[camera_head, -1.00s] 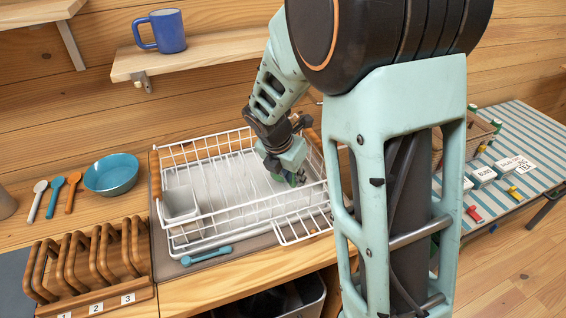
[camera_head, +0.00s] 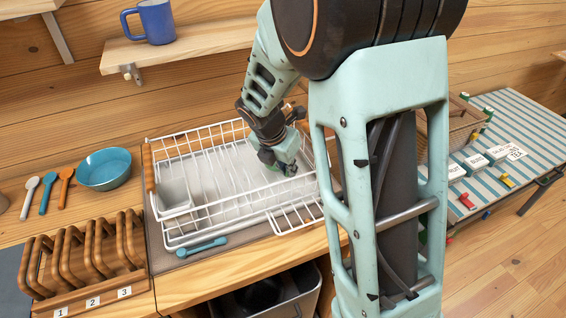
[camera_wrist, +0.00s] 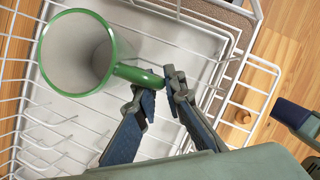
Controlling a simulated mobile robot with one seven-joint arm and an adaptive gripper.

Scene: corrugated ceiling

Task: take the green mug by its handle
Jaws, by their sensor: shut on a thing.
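The green mug (camera_wrist: 108,47) shows in the wrist view at upper left, its open mouth facing the camera and its pale inside visible. Its green handle (camera_wrist: 138,75) points right, between my fingertips. My gripper (camera_wrist: 160,88) is shut on the handle. In the head view my gripper (camera_head: 287,168) is over the right part of the white dish rack (camera_head: 205,212). The mug is mostly hidden there by my gripper. I cannot tell whether the mug touches the rack.
White wires of the rack surround the mug. A grey cutlery cup (camera_head: 174,196) stands in the rack's left end. A blue mug (camera_head: 157,22) is on the shelf (camera_head: 200,50) above. A teal bowl (camera_head: 104,170) and a wooden slotted holder (camera_head: 85,260) are at left.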

